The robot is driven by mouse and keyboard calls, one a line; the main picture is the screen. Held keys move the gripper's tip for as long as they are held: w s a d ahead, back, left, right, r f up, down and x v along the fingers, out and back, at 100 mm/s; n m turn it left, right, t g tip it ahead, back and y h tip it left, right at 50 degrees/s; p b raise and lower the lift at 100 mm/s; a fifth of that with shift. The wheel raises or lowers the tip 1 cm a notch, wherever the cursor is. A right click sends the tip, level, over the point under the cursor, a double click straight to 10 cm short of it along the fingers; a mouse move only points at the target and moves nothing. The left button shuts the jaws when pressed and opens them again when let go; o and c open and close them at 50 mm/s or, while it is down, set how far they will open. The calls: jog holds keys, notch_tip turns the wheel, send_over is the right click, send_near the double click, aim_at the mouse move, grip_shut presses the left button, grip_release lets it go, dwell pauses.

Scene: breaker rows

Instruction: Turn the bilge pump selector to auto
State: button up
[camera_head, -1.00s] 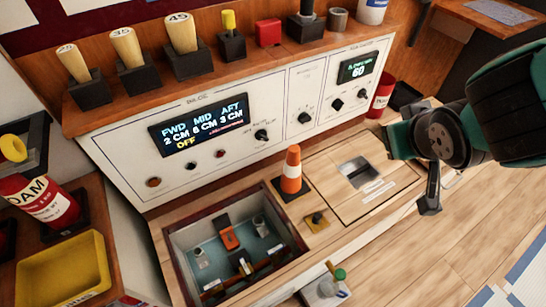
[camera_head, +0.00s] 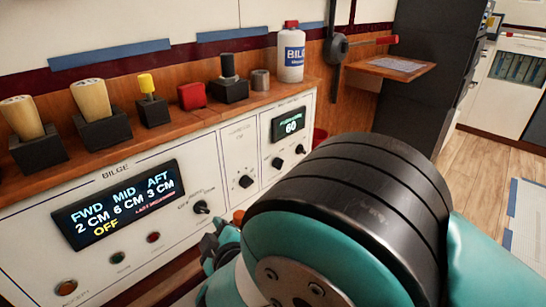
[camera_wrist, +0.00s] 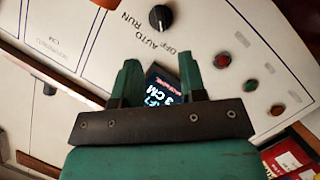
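The bilge panel (camera_head: 25,235) is white, with a dark display (camera_head: 120,205) that reads FWD 2 CM, MID 6 CM, AFT 3 CM and OFF. The black selector knob (camera_head: 201,207) is right of the display. In the head view my arm largely hides my gripper.
Other knobs sit to the right, one on the middle panel (camera_head: 246,181). A red button (camera_head: 153,237), a green one (camera_head: 117,257) and an orange one (camera_head: 66,288) lie below the display. The wooden shelf (camera_head: 180,122) above holds handles, a red block and a white bottle (camera_head: 291,55).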

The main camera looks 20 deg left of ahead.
aim_at(204, 211)
jog(key=b+x, duration=0.1)
jog(key=x, duration=0.9)
grip_shut()
